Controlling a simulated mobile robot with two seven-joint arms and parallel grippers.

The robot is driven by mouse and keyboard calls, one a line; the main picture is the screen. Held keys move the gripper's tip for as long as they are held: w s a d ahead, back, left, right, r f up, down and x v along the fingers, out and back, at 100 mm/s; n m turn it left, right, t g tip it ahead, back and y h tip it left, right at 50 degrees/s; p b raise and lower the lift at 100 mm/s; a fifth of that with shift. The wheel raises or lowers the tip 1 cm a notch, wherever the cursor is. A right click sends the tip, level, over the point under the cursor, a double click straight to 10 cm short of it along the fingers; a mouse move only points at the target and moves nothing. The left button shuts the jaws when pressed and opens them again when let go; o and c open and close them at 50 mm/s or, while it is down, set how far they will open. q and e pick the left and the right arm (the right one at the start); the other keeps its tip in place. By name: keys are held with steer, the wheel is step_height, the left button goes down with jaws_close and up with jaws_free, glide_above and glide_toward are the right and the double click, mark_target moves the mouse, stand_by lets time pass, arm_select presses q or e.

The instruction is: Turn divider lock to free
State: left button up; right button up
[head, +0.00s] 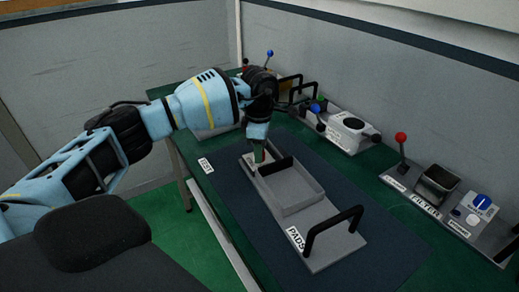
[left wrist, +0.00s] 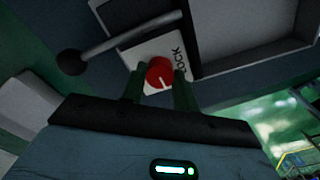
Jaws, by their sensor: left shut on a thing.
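A red round knob (left wrist: 160,73) with a white pointer line sits on a white plate (left wrist: 143,52) marked LOCK in the left wrist view. My left gripper (left wrist: 159,82) is shut on the red knob, one finger on each side of it. In the head view the left gripper (head: 259,157) points down at the far end of a grey tray unit (head: 323,248) labelled PADS. The tray has a raised rim, a dark divider plate (head: 275,165) and a black handle (head: 335,228). In the head view the gripper hides the knob. My right gripper is not in view.
The unit lies on a dark blue mat on a green table. A label reading TEST (head: 206,165) lies to its left. Along the wall stand a red-ball lever (head: 401,138), a FILTER panel (head: 425,204), a blue knob (head: 481,203) and other levers and handles. The mat's front is clear.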

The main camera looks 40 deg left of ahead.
arm_select(q)
steer(key=shift+m, duration=0.5)
steer(key=o, duration=1)
steer(key=shift+r, duration=3.9)
